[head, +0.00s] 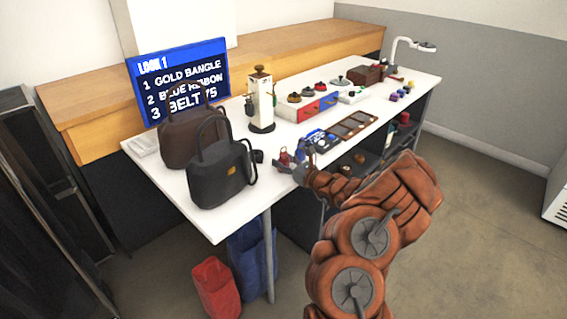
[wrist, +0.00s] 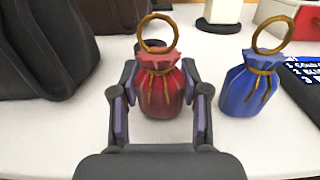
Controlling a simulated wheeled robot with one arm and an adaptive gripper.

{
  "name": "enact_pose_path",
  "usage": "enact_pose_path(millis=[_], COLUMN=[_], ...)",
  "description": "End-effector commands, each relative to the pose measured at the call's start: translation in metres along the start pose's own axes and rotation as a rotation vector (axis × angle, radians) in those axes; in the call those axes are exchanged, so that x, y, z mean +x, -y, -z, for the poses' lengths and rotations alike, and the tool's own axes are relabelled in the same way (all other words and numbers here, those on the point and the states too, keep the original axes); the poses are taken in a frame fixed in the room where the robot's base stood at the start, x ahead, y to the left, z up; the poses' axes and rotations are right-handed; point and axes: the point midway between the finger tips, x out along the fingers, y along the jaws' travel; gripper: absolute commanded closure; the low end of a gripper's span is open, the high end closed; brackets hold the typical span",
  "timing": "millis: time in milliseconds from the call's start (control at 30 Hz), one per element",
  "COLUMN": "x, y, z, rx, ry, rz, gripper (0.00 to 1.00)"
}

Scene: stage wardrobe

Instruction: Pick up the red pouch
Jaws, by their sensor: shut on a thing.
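The red pouch (wrist: 160,92) stands upright on the white table (wrist: 75,135) in the wrist view, with a gold ring on top and a gold tie at its neck. My gripper (wrist: 158,100) is shut on it, one finger at each side. In the head view the red pouch (head: 284,157) is small, at my gripper (head: 290,163) near the table's front edge. Whether its base touches the table is hard to tell.
A blue pouch (wrist: 250,85) with a gold ring stands close on the right. A black handbag (head: 217,172) and a brown handbag (head: 185,140) stand to the left. A white stand (head: 261,103) is behind. Dark frames (head: 353,124) lie to the right.

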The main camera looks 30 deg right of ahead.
Motion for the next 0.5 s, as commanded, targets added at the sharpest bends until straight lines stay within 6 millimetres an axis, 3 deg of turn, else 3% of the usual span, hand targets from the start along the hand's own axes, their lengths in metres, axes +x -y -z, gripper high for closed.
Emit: enact_pose_path(millis=[433, 500], x=[0.000, -0.008], y=[0.000, -0.002], z=[-0.036, -0.036], rx=[-0.001, 0.003], ry=[0.005, 0.003], rz=[0.000, 0.005], gripper=[0.84, 0.84])
